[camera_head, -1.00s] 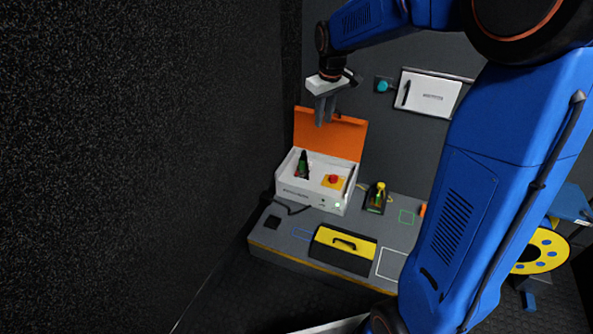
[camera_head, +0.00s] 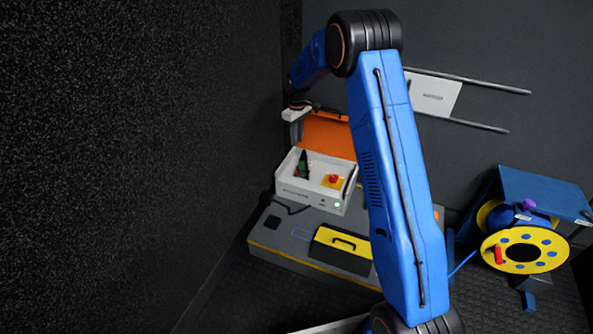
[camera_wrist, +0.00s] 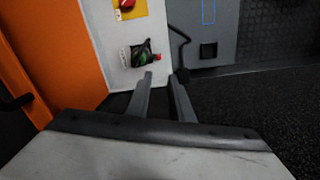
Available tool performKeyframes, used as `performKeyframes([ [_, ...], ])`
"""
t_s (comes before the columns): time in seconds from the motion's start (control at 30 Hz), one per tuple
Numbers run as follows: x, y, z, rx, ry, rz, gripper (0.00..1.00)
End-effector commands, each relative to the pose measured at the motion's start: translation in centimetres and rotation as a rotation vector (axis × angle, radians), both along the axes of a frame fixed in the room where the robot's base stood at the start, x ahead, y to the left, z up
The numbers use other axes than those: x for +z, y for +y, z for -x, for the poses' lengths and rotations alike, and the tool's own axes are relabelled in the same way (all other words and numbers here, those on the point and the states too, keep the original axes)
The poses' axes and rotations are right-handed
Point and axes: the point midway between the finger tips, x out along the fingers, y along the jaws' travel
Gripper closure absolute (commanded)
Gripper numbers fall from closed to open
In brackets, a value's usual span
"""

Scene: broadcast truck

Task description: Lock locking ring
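A white case (camera_head: 300,187) with a raised orange lid (camera_head: 325,134) stands on the bench. A dark green-and-black upright part (camera_head: 303,164) with a little red sits inside it at the left. In the wrist view this part (camera_wrist: 141,54) is just ahead of my fingertips, apart from them. I cannot clearly make out a locking ring on it. My gripper (camera_head: 296,134) is at the lid's left side, above the case. In the wrist view my gripper (camera_wrist: 162,78) has its fingers apart with nothing between them.
A red button (camera_head: 333,178) on a yellow plate is in the case. A yellow-topped box (camera_head: 341,241) is in front. A yellow cable reel (camera_head: 525,250) stands at the right. A dark textured wall (camera_head: 140,150) is close on the left. My arm hides the bench's right part.

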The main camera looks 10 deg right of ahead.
Motion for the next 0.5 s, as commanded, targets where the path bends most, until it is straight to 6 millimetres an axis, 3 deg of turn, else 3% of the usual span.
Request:
performKeyframes([
  [0.33, -3.0, 0.2, -0.8, 0.013, 0.009, 0.001, 0.8],
  [0.5, -5.8, 0.1, -0.7, 0.013, 0.012, 0.001, 0.8],
])
